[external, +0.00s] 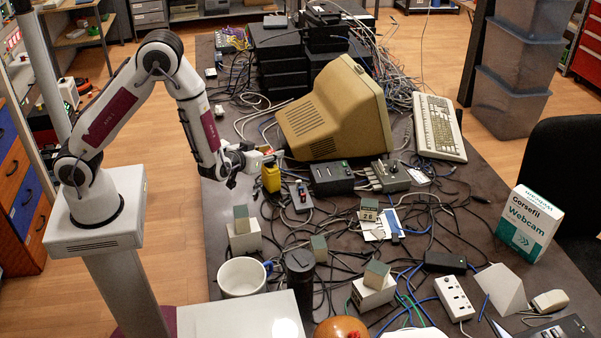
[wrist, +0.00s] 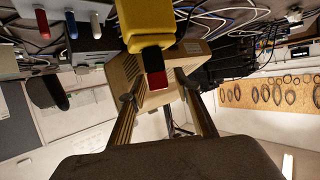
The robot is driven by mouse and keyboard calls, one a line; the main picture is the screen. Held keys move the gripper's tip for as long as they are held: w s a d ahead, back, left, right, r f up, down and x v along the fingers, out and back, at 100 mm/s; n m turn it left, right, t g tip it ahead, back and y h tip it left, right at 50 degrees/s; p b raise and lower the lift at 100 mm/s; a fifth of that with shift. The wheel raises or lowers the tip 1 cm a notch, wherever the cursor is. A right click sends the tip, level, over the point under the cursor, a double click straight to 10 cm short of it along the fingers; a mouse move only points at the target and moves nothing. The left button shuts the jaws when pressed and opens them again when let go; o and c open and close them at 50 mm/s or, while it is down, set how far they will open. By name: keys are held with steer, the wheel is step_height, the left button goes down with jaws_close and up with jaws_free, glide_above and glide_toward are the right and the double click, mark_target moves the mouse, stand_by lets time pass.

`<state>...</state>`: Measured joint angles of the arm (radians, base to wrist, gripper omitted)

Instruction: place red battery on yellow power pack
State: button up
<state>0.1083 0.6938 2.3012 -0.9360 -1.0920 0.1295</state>
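The yellow power pack (external: 271,178) stands upright on the dark table beside the black boxes. In the wrist view, which looks upside down, the yellow power pack (wrist: 147,22) hangs from the top edge. The red battery (wrist: 156,80), with a pale edge, is at the pack's upper end and appears to touch it. My gripper (external: 258,157) is at the top of the pack, from its left side. Its fingers (wrist: 155,92) are spread, one on each side of the battery, with visible gaps. The battery is hard to make out in the external view.
A beige monitor (external: 325,110) stands behind the pack. A small switch box (external: 302,196) with coloured levers is just right of the pack. A black box (external: 331,178), loose cables, a white mug (external: 242,277) and small blocks on white cubes (external: 243,236) crowd the table.

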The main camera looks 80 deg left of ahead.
steer(key=shift+r, duration=0.1)
steer(key=shift+s+d+r, duration=0.4)
steer(key=shift+s+d, duration=0.15)
steer(key=shift+d, duration=0.05)
steer(key=v, duration=1)
steer(key=shift+s, duration=0.1)
steer(key=shift+d, duration=0.1)
stand_by(0.5)
